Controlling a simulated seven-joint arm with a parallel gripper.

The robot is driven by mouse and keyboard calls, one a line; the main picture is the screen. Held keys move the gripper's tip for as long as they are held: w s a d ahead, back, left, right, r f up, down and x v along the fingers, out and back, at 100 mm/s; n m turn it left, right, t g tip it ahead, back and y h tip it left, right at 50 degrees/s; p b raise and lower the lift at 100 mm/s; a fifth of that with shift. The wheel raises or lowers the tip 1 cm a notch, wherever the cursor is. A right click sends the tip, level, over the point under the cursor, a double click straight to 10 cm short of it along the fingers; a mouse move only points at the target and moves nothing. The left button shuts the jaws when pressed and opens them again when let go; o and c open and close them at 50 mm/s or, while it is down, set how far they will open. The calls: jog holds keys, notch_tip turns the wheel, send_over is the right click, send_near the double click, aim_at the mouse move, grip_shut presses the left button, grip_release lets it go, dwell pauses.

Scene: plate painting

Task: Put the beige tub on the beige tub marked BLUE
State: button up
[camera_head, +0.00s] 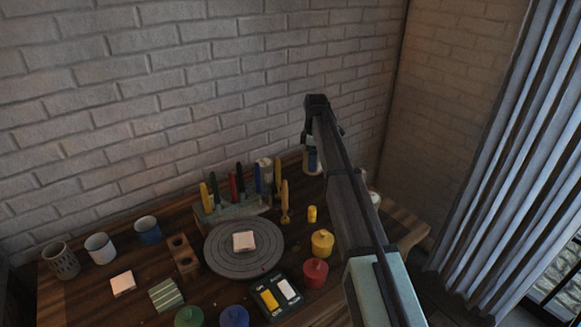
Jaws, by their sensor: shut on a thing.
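My gripper (312,143) is at the back right of the table, near the wall, with its fingers small and dark below the wrist. It is shut on a beige tub, which is mostly hidden by the fingers and arm. Just below the gripper shows a pale tub with a blue band (312,162), near the back edge of the table. I cannot read its marking or tell whether the two tubs touch. A pale rounded thing (374,198) shows partly behind my arm to the right.
A grey turntable (230,262) with a pale square tile (243,241) lies mid-table. A rack of upright tools (232,210) stands behind it. Yellow (322,243) and red (315,273) pots stand near my arm. Mugs (101,247) stand at left.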

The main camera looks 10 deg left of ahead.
jog(key=w+a+r, duration=0.2)
jog(key=a+r, duration=0.3)
jog(key=a, duration=0.5)
jog(key=w+a+r, duration=0.2)
jog(key=a+r, duration=0.2)
jog(key=a, duration=0.5)
send_over(263, 162)
jog(key=shift+f, duration=4.9)
jog(key=shift+f, duration=0.1)
jog(key=o, duration=1.2)
notch_tip(263, 162, up, 12)
jog(key=shift+r, duration=0.1)
jog(key=shift+d, duration=0.1)
